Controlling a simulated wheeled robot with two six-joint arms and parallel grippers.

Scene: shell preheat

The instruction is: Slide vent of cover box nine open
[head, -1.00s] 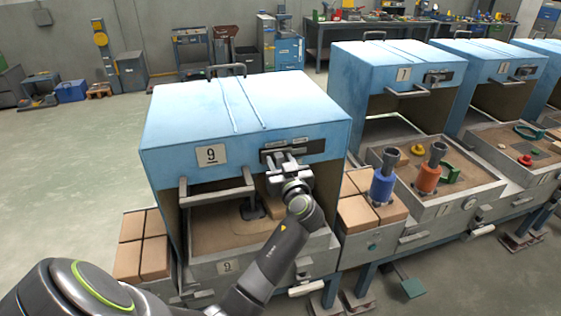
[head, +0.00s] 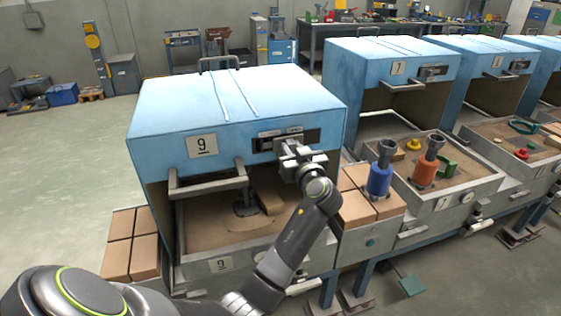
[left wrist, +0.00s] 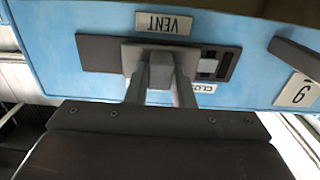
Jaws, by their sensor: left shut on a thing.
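Cover box nine (head: 230,105) is a blue hood with a "9" plate (head: 201,145) on its front. A dark vent panel (head: 264,144) sits at the front's upper right; it also shows upside down in the left wrist view (left wrist: 100,52), beside a "VENT" label (left wrist: 163,23). My left gripper (head: 291,146) is shut on the vent's slider knob (left wrist: 160,70). The grey slider plate (left wrist: 133,54) is around mid-panel, with dark slots (left wrist: 208,66) bared on the side toward the "9" plate. A finger partly hides another label below the panel. My right gripper is not in view.
A grey bar handle (head: 208,184) juts from the hood's front, left of my gripper. Below is a sand-filled tray (head: 210,220) with a dark tool. Brown blocks (head: 357,212) and blue (head: 379,180) and orange (head: 425,172) cylinders stand to the right.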

